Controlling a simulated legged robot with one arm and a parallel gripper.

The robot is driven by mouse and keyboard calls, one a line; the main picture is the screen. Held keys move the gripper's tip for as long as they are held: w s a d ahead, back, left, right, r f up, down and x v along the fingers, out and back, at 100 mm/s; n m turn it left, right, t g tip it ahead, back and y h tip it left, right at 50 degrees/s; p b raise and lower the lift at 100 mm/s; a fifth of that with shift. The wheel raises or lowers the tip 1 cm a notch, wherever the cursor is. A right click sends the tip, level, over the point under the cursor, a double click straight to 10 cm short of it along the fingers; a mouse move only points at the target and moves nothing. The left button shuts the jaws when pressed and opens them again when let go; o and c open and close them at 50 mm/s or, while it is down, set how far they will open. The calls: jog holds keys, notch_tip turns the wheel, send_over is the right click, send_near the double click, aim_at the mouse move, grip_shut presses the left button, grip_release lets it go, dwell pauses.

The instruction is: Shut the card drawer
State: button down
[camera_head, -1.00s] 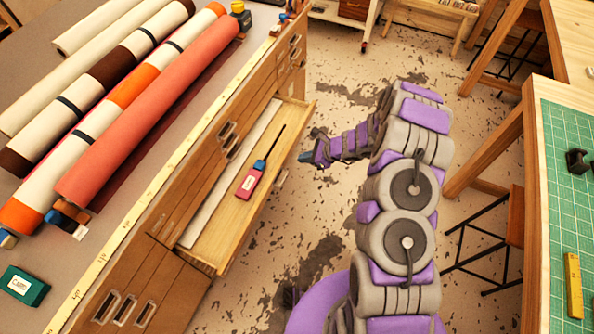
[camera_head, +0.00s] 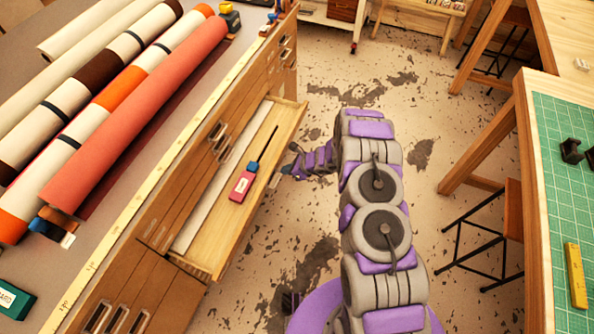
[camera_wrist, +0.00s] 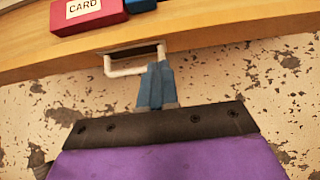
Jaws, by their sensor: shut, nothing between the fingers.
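The card drawer (camera_head: 216,240) stands pulled out of the wooden cabinet (camera_head: 150,262) in the head view. A red box with a white label (camera_head: 242,186) and a blue part with a dark rod lie in it. In the wrist view the red box reads "CARD" (camera_wrist: 88,10), above the drawer's front panel (camera_wrist: 220,30) and its pale handle (camera_wrist: 128,70). My gripper (camera_wrist: 158,70) is shut and empty, its blue fingertips just beside the handle's right end. Whether they touch it I cannot tell. In the head view my gripper (camera_head: 286,171) is close to the drawer's front.
Several long rolls (camera_head: 140,110) lie on the cabinet top, with a green box (camera_head: 12,300) at its left. A workbench with a green cutting mat (camera_head: 565,200) and a stool (camera_head: 512,210) stand at the right.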

aim_at(274, 169)
jog(key=shift+w+a, duration=0.25)
jog(key=shift+a, duration=0.4)
jog(key=shift+w+a, duration=0.25)
jog(key=shift+a, duration=0.4)
jog(key=shift+a+r, duration=0.1)
jog(key=shift+a, duration=0.05)
